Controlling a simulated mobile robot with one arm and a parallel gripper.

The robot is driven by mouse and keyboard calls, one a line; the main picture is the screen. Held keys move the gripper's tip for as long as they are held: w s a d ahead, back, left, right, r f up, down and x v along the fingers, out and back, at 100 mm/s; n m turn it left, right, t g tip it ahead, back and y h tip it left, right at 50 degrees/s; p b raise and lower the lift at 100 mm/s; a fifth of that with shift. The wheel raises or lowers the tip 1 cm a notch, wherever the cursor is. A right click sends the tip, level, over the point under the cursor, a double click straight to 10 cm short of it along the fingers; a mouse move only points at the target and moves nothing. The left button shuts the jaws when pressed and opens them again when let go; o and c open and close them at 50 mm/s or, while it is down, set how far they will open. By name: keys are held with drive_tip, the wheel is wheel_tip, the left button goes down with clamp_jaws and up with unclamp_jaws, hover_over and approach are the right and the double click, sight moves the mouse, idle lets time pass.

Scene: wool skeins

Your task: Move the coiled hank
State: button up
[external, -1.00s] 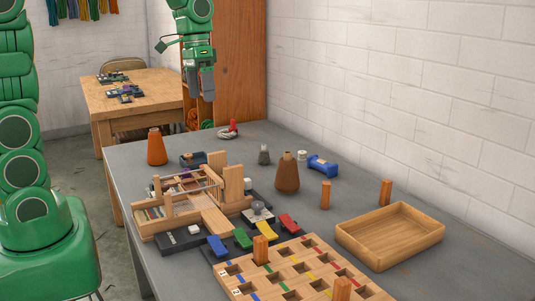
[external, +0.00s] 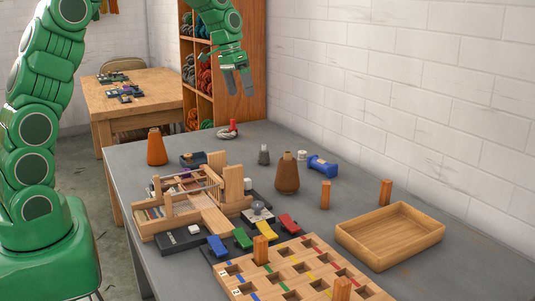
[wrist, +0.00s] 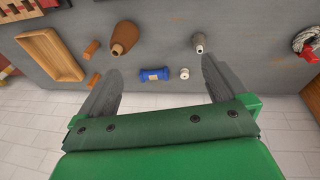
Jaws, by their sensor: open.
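The coiled hank, a grey-white coil with a red part (external: 228,130), lies at the far end of the grey table. It also shows at the right edge of the wrist view (wrist: 307,38), partly cut off. My gripper (external: 239,87) is open and empty, raised above the far end of the table, up and slightly right of the hank in the external view. In the wrist view, its two grey fingers stand wide apart (wrist: 160,72) with nothing held between them, and the hank lies well to their right.
A wooden tray (external: 421,243), small loom (external: 190,204) and slotted board (external: 307,285) fill the front. A wool shelf (external: 256,70) stands behind.

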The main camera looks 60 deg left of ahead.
drive_tip(key=w+a+f+t, duration=0.1)
drive_tip(key=w+a+f, duration=0.15)
drive_tip(key=a, duration=0.25)
drive_tip(key=w+a+f, duration=0.2)
drive_tip(key=w+a, duration=0.2)
drive_tip(key=a, duration=0.1)
drive_tip(key=n+t+y, duration=0.1)
drive_tip(key=n+y, duration=0.1)
drive_tip(key=y, duration=0.1)
approach(227, 131)
drive_tip(key=shift+s+a+f, duration=0.1)
drive_tip(key=shift+a+f, duration=0.15)
drive_tip(key=shift+f, duration=0.2)
drive_tip(key=shift+f, duration=0.15)
drive_tip(key=shift+x, duration=3.75)
drive_tip(key=shift+c, duration=0.5)
drive_tip(key=c, duration=0.6)
drive_tip(key=shift+d, duration=0.15)
drive_tip(key=shift+c, duration=0.2)
